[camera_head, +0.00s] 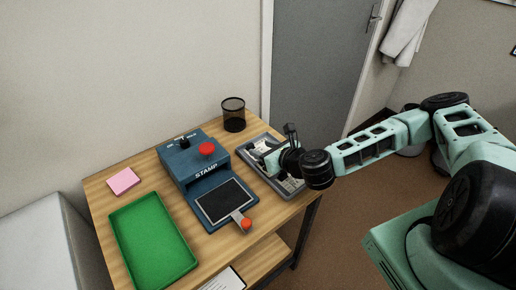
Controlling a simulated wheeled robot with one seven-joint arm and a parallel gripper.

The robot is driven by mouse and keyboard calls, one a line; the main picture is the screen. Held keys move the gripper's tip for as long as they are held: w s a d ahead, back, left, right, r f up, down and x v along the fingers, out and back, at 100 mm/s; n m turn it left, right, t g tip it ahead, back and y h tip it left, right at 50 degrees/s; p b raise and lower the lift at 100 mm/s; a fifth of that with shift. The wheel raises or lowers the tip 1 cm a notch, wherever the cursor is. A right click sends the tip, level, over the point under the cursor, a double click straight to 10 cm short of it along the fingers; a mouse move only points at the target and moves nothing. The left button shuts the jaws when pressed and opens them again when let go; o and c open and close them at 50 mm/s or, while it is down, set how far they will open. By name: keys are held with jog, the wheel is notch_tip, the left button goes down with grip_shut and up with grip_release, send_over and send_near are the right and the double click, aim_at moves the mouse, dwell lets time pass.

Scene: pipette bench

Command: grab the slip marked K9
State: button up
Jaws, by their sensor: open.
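A grey tray (247,158) at the right side of the wooden table holds pale paper slips (292,184) with small dark marks. The marks are too small to read, so I cannot tell which slip is K9. My gripper (271,158) is over this tray, reaching in from the right. It is open, with no slip visible between its fingers. My gripper and wrist hide much of the tray's middle and the slips there. I cannot tell whether the fingers touch a slip.
A blue stamp machine (185,163) with a red knob and a dark pad stands left of the grey tray. A green tray (152,242) and a pink pad (123,180) lie farther left. A black mesh cup (233,114) stands at the back. A white sheet (224,281) shows lower down.

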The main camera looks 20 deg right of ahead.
aim_at(251, 145)
jog(key=p+x, duration=0.1)
jog(key=x, duration=0.4)
jog(key=shift+s+a+f, duration=0.1)
grip_shut()
